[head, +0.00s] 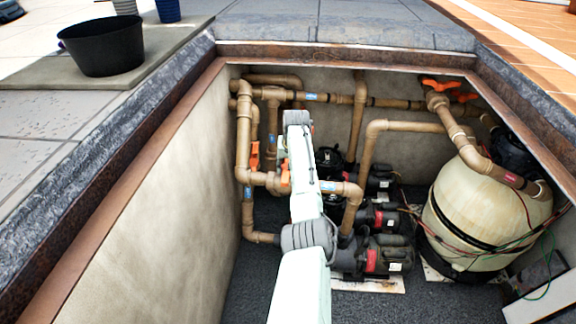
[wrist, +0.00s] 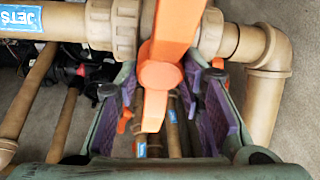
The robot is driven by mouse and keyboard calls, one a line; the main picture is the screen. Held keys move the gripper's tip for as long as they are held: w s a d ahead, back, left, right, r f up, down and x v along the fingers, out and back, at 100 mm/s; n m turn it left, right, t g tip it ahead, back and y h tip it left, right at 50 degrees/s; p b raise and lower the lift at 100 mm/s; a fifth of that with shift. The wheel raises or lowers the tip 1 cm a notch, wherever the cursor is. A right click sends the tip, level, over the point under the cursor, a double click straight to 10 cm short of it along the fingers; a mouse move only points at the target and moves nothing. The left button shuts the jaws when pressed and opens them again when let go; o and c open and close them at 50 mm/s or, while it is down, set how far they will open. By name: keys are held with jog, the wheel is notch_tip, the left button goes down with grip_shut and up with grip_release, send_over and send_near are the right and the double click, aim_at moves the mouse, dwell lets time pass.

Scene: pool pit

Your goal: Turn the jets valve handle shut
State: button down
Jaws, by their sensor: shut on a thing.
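The orange jets valve handle (wrist: 158,75) fills the middle of the wrist view. It lies nearly crosswise to the tan pipe, which carries a blue JETS label (wrist: 20,18) to the left of the valve. My gripper (wrist: 162,100) has its purple-padded fingers on both sides of the handle and is shut on it. The handle's upper end runs out of the picture. In the head view my arm covers the gripper; an orange handle (head: 285,171) shows just left of the arm.
Another orange handle (head: 255,155) hangs on the pipes to the left. Several pumps (head: 385,252) and a large beige filter tank (head: 480,215) stand on the right. Pit walls (head: 150,220) enclose the space. A black bucket (head: 103,47) stands outside, at upper left.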

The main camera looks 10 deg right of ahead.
jog(key=shift+s+f, duration=0.1)
jog(key=shift+f, duration=0.05)
jog(key=c, duration=1.1)
grip_release()
jog(key=shift+r, duration=0.2)
jog(key=v, duration=1.2)
